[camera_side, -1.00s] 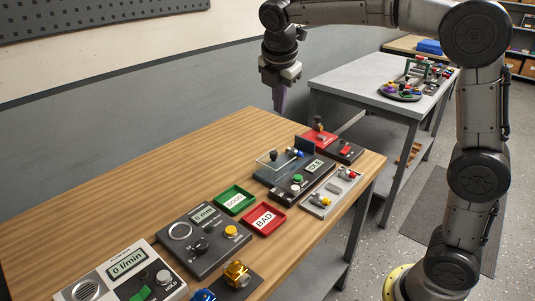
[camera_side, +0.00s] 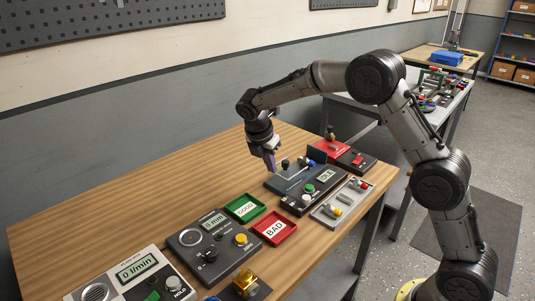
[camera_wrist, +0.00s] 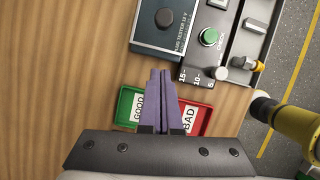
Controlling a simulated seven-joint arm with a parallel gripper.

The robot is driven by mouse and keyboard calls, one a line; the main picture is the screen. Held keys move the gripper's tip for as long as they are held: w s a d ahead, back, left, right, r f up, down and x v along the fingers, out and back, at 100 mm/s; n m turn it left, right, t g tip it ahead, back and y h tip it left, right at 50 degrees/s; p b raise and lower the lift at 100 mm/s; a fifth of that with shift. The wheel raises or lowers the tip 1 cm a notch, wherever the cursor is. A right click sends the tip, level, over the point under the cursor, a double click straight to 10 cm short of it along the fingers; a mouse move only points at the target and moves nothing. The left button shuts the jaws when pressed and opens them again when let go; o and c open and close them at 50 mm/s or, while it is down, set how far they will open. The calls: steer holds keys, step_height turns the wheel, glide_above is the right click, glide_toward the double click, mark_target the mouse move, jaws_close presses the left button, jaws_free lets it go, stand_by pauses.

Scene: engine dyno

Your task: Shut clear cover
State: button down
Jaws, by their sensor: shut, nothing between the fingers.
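The tester (camera_side: 310,192) is a dark box with a small display and a green button. On its left part is a blue-grey plate with a black knob (camera_wrist: 165,18), seen at the top of the wrist view. Faint pale edges of a clear cover (camera_side: 291,184) show around that part in the side view; its exact tilt is hard to tell. My gripper (camera_side: 271,167) is shut and empty, with purple fingers pointing down, beside the tester's left end. In the wrist view its fingertips (camera_wrist: 160,72) lie just below the plate's edge; contact cannot be told.
Green GOOD (camera_side: 245,208) and red BAD (camera_side: 273,229) trays lie in front of the tester. A grey switch panel (camera_side: 341,204) stands to its right, and a red-and-black box (camera_side: 330,150) behind. Wooden tabletop (camera_side: 150,185) to the left is clear.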

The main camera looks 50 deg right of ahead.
mark_target(282, 172)
steer(key=d, duration=0.1)
steer(key=d+f, duration=0.1)
steer(key=d, duration=0.1)
steer(key=shift+w+d+f, duration=0.1)
steer(key=shift+w+f, duration=0.15)
steer(key=shift+f, duration=0.15)
steer(key=shift+w+d, duration=0.1)
steer(key=shift+d, duration=0.65)
steer(key=d, duration=1.1)
steer(key=shift+d, duration=0.2)
